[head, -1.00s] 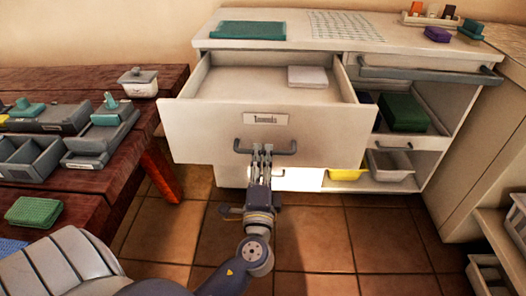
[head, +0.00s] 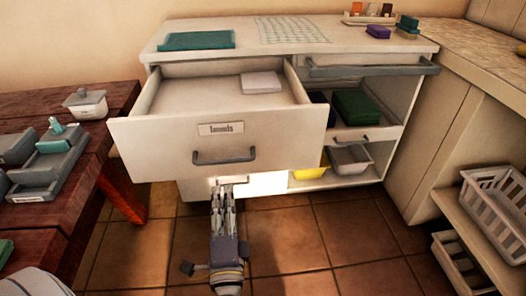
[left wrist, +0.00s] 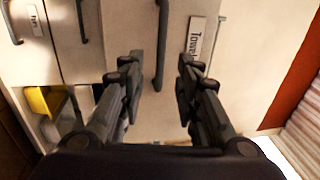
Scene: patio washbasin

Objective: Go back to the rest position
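The towel drawer (head: 265,135) of the white cabinet (head: 160,45) is pulled open. Its label (head: 221,128) and grey handle (head: 224,158) face me. A folded white cloth (head: 261,82) lies inside. My left gripper (head: 222,190) is below the handle in the head view, with no contact visible. In the left wrist view, my left gripper (left wrist: 158,78) has its fingers spread apart with nothing held. The handle (left wrist: 162,45) shows ahead, between the fingers in the picture. My right gripper is in neither view.
A wooden bench (head: 75,215) with grey containers stands at the left. A yellow bin (head: 311,167) and a grey bin (head: 350,157) sit on the cabinet's low shelf. White baskets (head: 495,207) stand on shelving at the right. The tiled floor (head: 330,235) is clear.

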